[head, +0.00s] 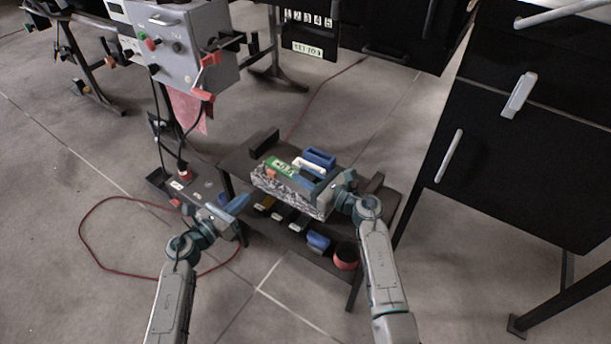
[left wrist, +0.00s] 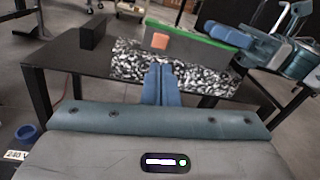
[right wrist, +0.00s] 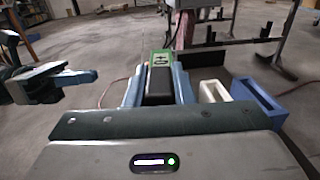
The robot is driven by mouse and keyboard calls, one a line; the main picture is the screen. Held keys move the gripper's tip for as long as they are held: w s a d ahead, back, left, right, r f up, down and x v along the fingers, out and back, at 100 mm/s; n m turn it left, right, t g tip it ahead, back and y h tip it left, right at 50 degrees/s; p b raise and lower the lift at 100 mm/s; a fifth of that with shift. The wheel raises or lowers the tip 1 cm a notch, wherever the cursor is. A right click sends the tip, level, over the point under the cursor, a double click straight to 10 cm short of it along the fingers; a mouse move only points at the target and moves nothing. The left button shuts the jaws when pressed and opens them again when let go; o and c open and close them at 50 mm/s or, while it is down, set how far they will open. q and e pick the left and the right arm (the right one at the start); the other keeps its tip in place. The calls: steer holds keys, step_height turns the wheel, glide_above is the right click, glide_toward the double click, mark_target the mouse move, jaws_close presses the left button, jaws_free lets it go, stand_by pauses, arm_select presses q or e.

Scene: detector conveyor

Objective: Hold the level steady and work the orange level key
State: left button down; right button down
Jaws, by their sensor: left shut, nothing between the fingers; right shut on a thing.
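The level is a dark grey bar with green edging (head: 279,165); it lies on a black-and-white speckled block (head: 285,190) on a small dark table. In the left wrist view its side face (left wrist: 195,43) shows the square orange key (left wrist: 159,40). My right gripper (head: 323,190) is shut on the level's right end; the right wrist view shows the level's dark top (right wrist: 160,84) between its blue fingers. My left gripper (head: 242,201) is shut and empty, left of the table. Its fingertips (left wrist: 161,72) point at the block, below and apart from the key.
A white piece (head: 309,165) and a blue open holder (head: 319,157) lie behind the level. A dark block (head: 264,142) stands at the table's back left. A lower shelf holds bins and a red roll (head: 346,256). A grey control box (head: 180,50) stands at the back left.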

stand_by(0.7)
arm_select(q)
steer(key=w+a+r+n+t+y, duration=0.2)
steer(key=w+a+r+n+y, duration=0.15)
steer(key=a+n+y, duration=0.55)
steer(key=w+a+r+n+t+y, duration=0.15)
steer(key=w+a+n+y, duration=0.3)
steer(key=n, duration=0.85)
steer(key=s+d+f+n+g+h, duration=0.3)
steer(key=s+d+g+h, duration=0.5)
steer(key=d+g, duration=0.3)
steer(key=shift+s+d+f, duration=0.35)
steer(key=shift+s+d, duration=0.1)
steer(key=shift+d, duration=0.5)
steer(key=shift+w, duration=0.1)
